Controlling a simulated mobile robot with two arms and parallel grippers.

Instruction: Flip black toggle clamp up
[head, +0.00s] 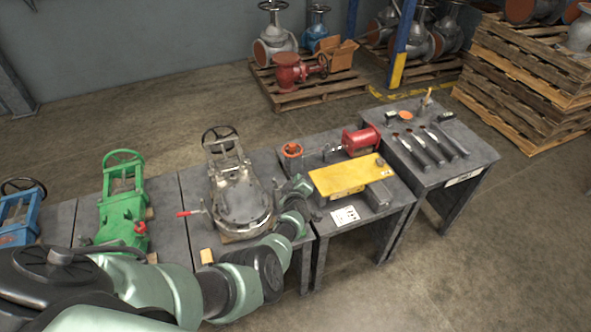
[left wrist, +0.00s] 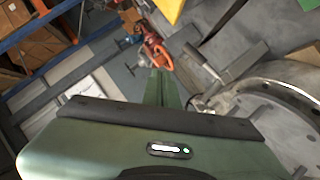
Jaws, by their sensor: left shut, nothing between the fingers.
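My left arm reaches in from the lower left in the head view, and my left gripper (head: 298,186) is at its end, between the round grey valve flange and the yellow block. The gripper is shut and empty; its green fingers (left wrist: 163,88) point up the left wrist view. A small dark fixture (head: 330,153), possibly the black toggle clamp, sits on the table beyond the gripper, beside an orange-red handwheel (head: 292,150). I cannot make out its lever position. A red-handled lever (head: 190,212) lies left of the grey valve (head: 242,203). My right gripper is out of view.
A yellow block (head: 350,176) and a red cylinder (head: 361,139) stand right of the gripper, near a grey block (head: 378,196). A green valve (head: 122,212) stands to the left. The table at far right holds several dark-handled tools (head: 430,146).

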